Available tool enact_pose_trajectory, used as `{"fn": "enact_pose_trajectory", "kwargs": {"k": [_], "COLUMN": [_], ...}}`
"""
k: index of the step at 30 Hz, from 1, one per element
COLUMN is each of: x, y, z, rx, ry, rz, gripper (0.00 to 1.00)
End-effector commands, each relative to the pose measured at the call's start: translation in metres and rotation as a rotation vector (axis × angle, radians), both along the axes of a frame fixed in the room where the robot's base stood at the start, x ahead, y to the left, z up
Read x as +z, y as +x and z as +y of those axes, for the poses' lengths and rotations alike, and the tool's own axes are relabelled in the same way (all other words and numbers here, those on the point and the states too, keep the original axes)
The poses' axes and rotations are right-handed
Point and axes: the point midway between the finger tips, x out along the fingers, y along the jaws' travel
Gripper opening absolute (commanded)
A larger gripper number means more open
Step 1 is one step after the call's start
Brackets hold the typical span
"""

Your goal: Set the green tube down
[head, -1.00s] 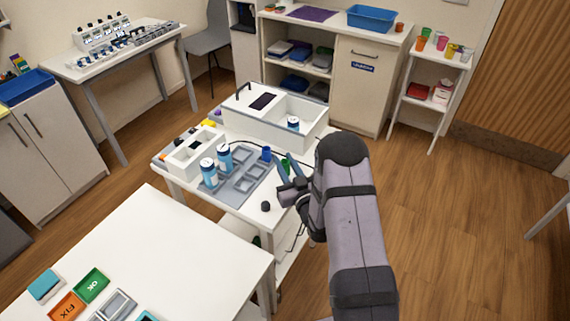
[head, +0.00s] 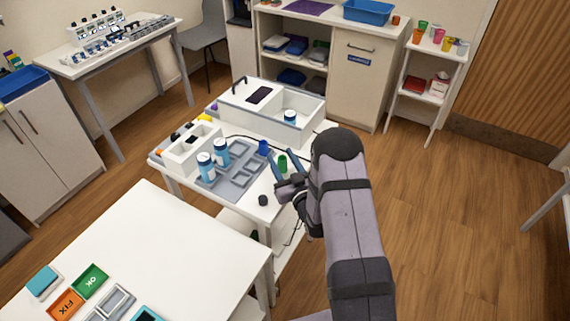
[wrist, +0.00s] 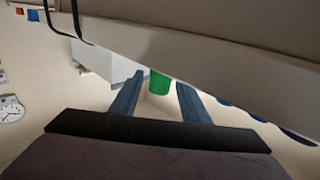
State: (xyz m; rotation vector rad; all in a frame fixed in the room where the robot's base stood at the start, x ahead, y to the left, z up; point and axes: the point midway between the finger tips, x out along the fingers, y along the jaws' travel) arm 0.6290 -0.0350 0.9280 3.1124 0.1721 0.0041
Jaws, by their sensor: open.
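The green tube (head: 283,164) stands about upright near the right edge of the small white worktable, right of a blue tube (head: 264,147). In the wrist view the green tube (wrist: 159,83) shows between and just beyond my fingertips, with a gap to each finger. My gripper (head: 281,153) is open, its two blue-grey fingers on either side of the tube. It also shows in the wrist view (wrist: 160,79). The tube's foot is partly hidden, so its contact with the tabletop is hard to tell.
A grey tray (head: 232,186) with square recesses and two white-and-blue bottles (head: 206,166) lies left of my gripper. A small black knob (head: 263,200) is in front. A white box (head: 250,112) with a cup-like item stands behind. A dark cable crosses the table.

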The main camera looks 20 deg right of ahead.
Motion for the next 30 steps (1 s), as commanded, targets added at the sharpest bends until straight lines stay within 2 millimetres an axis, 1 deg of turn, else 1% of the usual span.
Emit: {"fn": "enact_pose_trajectory", "kwargs": {"k": [3, 8, 11, 18, 24, 30], "x": [0.004, 0.000, 0.000, -0.001, -0.001, 0.001], "y": [0.000, -0.016, -0.029, -0.070, -0.100, -0.116], "z": [0.000, -0.002, -0.004, -0.009, -0.012, -0.013], "rx": [0.000, 0.000, -0.002, -0.002, -0.002, -0.001], "ry": [0.000, 0.001, 0.001, 0.001, 0.001, 0.000], "rz": [0.000, 0.003, 0.002, 0.002, 0.002, 0.001], "gripper": [0.42, 0.42, 0.42, 0.42, 0.42, 0.42]}}
